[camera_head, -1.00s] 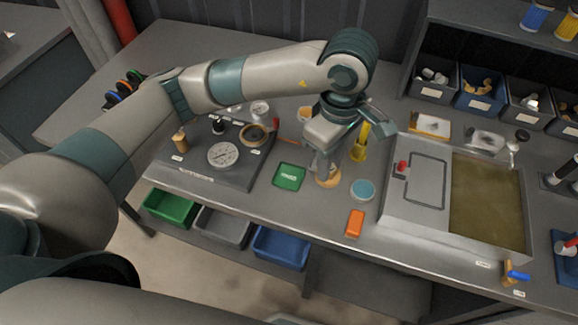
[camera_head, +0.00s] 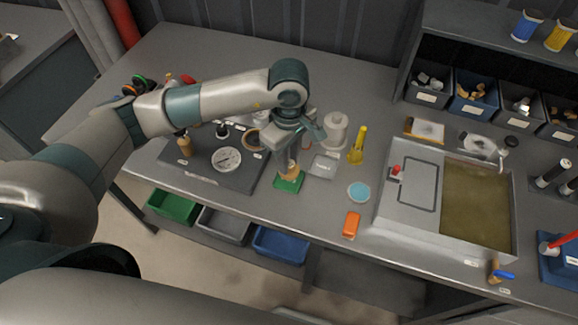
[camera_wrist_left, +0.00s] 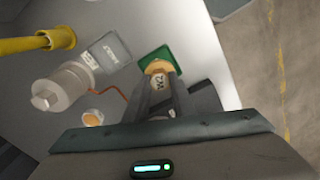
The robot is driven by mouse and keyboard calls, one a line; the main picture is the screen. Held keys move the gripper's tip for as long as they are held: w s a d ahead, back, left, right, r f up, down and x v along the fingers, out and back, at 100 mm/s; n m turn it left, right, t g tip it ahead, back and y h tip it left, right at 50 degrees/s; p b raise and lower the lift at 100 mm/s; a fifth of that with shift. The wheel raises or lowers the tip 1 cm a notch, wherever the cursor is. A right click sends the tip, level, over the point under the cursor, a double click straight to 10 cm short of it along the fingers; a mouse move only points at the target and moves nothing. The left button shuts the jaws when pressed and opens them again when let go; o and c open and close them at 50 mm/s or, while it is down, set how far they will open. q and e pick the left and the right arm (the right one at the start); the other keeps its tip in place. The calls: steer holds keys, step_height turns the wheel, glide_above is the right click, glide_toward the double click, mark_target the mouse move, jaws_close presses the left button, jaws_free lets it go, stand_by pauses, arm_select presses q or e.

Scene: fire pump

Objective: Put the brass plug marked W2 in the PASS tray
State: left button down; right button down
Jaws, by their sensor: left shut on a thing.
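My left gripper (camera_head: 290,163) is shut on the brass plug (camera_wrist_left: 158,67), and the marking W2 shows between its fingers in the left wrist view. The plug (camera_head: 290,171) is upright over the small green tray (camera_head: 289,185) near the bench's front. The green tray also shows beneath the plug in the left wrist view (camera_wrist_left: 146,60). I cannot tell whether the plug touches the tray floor. The tray's lettering is hidden or too small to read now. My right gripper is not in view.
A grey tray (camera_head: 323,167) lies just right of the green one. A pale canister (camera_head: 336,130) and a yellow tool (camera_head: 357,146) stand behind. A gauge plate (camera_head: 227,159) is at left. A blue disc (camera_head: 358,191) and an orange block (camera_head: 351,224) lie to the right.

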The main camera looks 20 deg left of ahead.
arm_select(q)
steer(key=shift+f+p, duration=0.2)
steer(key=shift+p, duration=0.15)
step_height(320, 180, down, 3)
steer(key=shift+r+p, duration=0.1)
steer(key=shift+p, duration=0.8)
steer(key=shift+f, duration=0.3)
steer(key=shift+f+b, duration=0.25)
steer(key=shift+b, duration=0.05)
steer(key=c, duration=1.5)
jaws_free()
steer(key=shift+r, duration=0.15)
